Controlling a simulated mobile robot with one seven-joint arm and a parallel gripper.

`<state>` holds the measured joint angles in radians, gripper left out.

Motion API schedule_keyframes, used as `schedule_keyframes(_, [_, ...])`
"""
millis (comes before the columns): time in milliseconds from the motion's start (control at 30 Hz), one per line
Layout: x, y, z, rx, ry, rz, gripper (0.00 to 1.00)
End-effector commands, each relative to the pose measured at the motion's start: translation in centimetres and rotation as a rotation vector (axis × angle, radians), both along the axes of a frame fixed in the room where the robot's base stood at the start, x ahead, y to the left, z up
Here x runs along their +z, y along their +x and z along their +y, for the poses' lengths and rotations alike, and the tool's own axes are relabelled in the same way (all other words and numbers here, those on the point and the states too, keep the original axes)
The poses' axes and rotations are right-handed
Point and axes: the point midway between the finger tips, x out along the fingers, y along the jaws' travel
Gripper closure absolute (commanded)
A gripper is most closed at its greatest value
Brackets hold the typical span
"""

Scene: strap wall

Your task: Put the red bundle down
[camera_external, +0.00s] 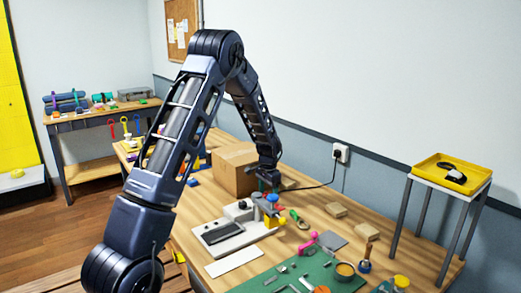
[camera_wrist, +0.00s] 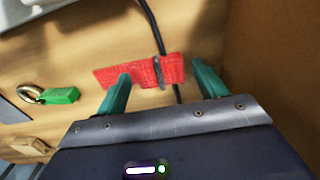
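The red bundle (camera_wrist: 145,72) is a flat red strip with a dark band around it near its right end. In the wrist view it appears to lie on the wooden table, across a black cable. My gripper (camera_wrist: 161,72) is open, its two green fingers wide apart. The left fingertip overlaps the bundle's middle in the picture, and the right fingertip is just past its right end. Whether a finger touches it, I cannot tell. In the external view my gripper (camera_external: 268,184) is low beside the cardboard box (camera_external: 232,172), and I cannot make out the bundle there.
The box wall (camera_wrist: 275,70) rises close on the right in the wrist view. A green tag with a metal ring (camera_wrist: 58,95) lies to the left. A grey-white device (camera_external: 228,232), wooden blocks (camera_external: 336,209) and a green mat (camera_external: 315,272) crowd the table. A yellow tray (camera_external: 443,172) stands right.

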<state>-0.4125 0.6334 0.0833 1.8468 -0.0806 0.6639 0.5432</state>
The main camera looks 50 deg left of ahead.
Motion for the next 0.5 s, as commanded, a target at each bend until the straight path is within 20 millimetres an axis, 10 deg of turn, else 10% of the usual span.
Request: schedule_keyframes(500, [2.2,0.1,0.0,0.000,0.002,-0.003,0.28])
